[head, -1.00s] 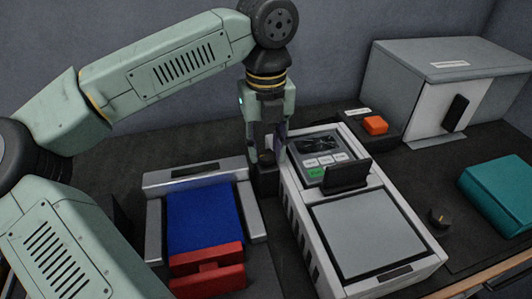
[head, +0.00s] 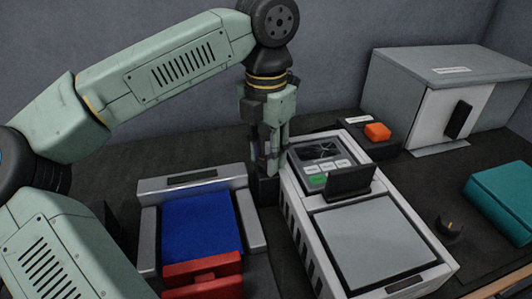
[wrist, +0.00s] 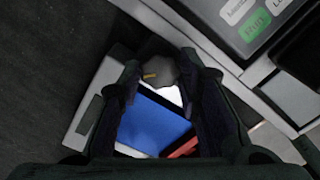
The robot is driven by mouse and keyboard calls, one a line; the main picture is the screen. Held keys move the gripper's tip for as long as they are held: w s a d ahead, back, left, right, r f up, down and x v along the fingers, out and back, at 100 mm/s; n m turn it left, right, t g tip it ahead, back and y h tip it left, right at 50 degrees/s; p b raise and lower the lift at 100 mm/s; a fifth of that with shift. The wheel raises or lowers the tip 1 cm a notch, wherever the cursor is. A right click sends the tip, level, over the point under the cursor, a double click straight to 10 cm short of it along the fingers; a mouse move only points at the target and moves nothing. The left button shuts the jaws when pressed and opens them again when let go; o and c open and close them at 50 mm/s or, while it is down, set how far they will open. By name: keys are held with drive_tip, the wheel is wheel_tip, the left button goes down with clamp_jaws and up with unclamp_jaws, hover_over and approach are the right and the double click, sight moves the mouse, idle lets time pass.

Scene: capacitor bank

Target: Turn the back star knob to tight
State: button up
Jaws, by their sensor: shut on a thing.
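The back star knob (wrist: 158,72) is a dark knob with a yellow mark, seen between my fingers in the wrist view. My gripper (head: 268,160) points straight down in the gap between the blue-bedded fixture and the white device. Its fingers are shut on the knob, one on each side. In the head view the fingers mostly hide the knob, above a dark block (head: 268,190). A second dark knob (head: 449,228) with a yellow mark stands at the right, apart from my gripper.
The white device (head: 305,238) with a screen and raised black flap is close on the gripper's right. The fixture with a blue bed (head: 199,228) and red block (head: 203,272) is at the left. An orange button (head: 377,131), grey cabinet (head: 425,85) and teal box (head: 505,198) stand farther right.

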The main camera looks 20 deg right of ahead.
drive_tip(key=m, duration=0.4)
drive_tip(key=shift+m, duration=2.8)
drive_tip(key=o, duration=1.1)
drive_tip(key=shift+o, duration=0.2)
wheel_tip(320, 180, up, 12)
